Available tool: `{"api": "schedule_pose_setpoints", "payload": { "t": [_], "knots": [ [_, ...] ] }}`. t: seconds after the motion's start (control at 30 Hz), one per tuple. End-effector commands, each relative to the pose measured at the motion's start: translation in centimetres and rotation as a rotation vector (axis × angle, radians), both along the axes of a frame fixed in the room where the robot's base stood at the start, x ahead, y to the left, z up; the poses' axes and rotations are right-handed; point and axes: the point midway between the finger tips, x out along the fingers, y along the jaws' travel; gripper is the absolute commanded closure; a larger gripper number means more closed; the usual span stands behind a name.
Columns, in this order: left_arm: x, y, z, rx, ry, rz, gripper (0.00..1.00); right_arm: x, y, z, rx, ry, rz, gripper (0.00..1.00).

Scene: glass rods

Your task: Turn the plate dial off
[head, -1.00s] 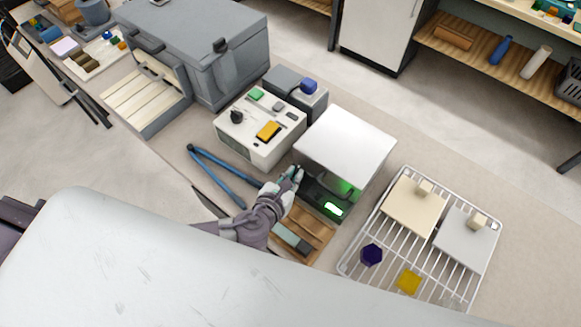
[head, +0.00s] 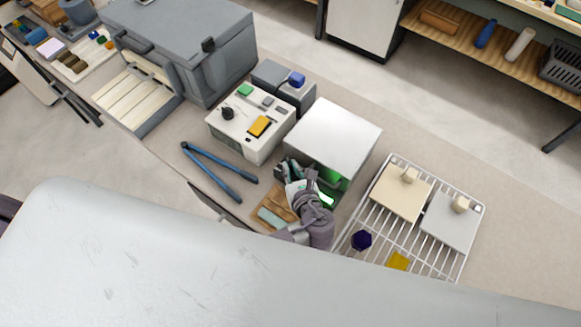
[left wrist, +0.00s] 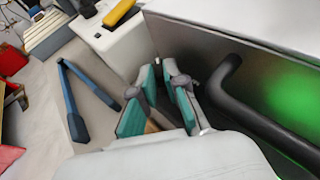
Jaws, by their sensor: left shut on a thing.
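The plate unit (head: 333,138) is a box with a white top, a dark front and a green glow; its dark front also shows in the left wrist view (left wrist: 205,62). My left gripper (head: 282,168) is at the left end of this front. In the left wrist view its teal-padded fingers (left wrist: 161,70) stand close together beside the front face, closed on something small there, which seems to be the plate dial. The fingers hide the dial, so its setting cannot be read. My right gripper is not in view.
A black bar handle (left wrist: 228,90) stands out from the plate's front, beside the fingers. Blue-handled tongs (head: 215,172) lie to the left. A white control box (head: 245,135) stands behind them. A wire rack (head: 389,222) with two plates is to the right.

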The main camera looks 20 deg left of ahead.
Motion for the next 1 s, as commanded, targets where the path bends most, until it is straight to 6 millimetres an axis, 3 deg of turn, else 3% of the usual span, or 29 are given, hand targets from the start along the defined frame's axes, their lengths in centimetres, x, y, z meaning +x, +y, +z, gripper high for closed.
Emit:
{"api": "schedule_pose_setpoints", "payload": {
  "t": [0.53, 0.57, 0.7, 1.0],
  "knots": [
    [0.21, 0.08, 0.11, 0.002, -0.005, 0.024, 1.0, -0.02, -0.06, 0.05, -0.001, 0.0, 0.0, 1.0],
    [0.21, 0.08, 0.12, 0.002, -0.005, 0.024, 0.83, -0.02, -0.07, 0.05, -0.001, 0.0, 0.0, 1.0],
    [0.18, 0.05, 0.09, 0.002, -0.004, 0.023, 0.62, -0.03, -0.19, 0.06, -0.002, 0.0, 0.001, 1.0],
    [0.13, -0.07, 0.07, 0.0, -0.002, 0.021, 0.62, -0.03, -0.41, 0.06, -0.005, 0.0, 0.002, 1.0]
  ]
}}
